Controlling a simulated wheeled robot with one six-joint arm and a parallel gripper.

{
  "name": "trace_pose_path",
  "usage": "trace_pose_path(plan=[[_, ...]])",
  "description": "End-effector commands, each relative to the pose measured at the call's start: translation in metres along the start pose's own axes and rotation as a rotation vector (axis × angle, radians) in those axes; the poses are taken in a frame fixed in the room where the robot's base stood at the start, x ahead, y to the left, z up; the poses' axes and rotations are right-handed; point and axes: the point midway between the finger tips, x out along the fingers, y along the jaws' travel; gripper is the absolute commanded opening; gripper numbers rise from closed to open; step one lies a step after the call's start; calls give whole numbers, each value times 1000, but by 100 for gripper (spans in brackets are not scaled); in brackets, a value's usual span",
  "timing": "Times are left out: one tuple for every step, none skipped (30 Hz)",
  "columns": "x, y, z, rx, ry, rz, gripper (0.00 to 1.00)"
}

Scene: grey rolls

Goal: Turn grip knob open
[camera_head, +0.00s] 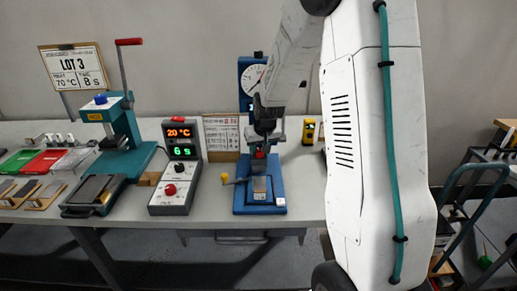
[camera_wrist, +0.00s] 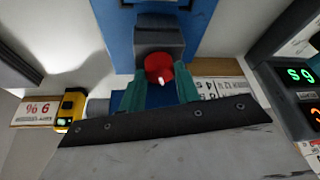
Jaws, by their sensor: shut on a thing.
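The red grip knob (camera_wrist: 158,68) sits on a dark grey block of the blue test stand, seen large in the wrist view. My gripper (camera_wrist: 158,82) has its teal fingers on either side of the knob and is shut on it. A pale mark shows on the knob's face. In the head view the blue stand (camera_head: 280,188) stands on the bench, with a white dial (camera_head: 254,77) at its top. My gripper (camera_head: 263,140) is at the front of its column, just above a small red spot, the knob (camera_head: 260,154). My arm hides part of the stand.
A control box (camera_head: 176,188) with lit displays stands left of the stand, and a yellow-knobbed crank (camera_head: 225,177) projects between them. A teal press (camera_head: 120,145) stands farther left. A yellow meter (camera_head: 309,131) is at the right. A paper sheet (camera_head: 222,132) is behind.

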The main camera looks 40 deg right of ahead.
Motion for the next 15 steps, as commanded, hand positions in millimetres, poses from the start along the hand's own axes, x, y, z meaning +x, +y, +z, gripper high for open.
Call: trace_pose_path(plan=[[-1, 1, -2, -33, 5, -15, 9], [-1, 1, -2, -58, 5, -25, 9], [-1, 1, -2, -91, 4, -39, 9], [-1, 1, -2, -114, 4, -48, 9], [-1, 2, -2, -137, 4, -57, 9], [-1, 2, -2, -166, 4, -69, 9], [0, 2, -2, -188, 4, -78, 9], [0, 2, -2, -210, 3, -87, 9], [0, 2, -2, -238, 3, -99, 9], [0, 2, -3, -258, 4, -107, 9], [0, 2, -3, -278, 4, -114, 9], [0, 3, -3, -302, 3, -124, 9], [0, 3, -3, -318, 3, -131, 9], [0, 3, -3, -334, 4, -137, 9], [0, 3, -3, -354, 4, -145, 9]])
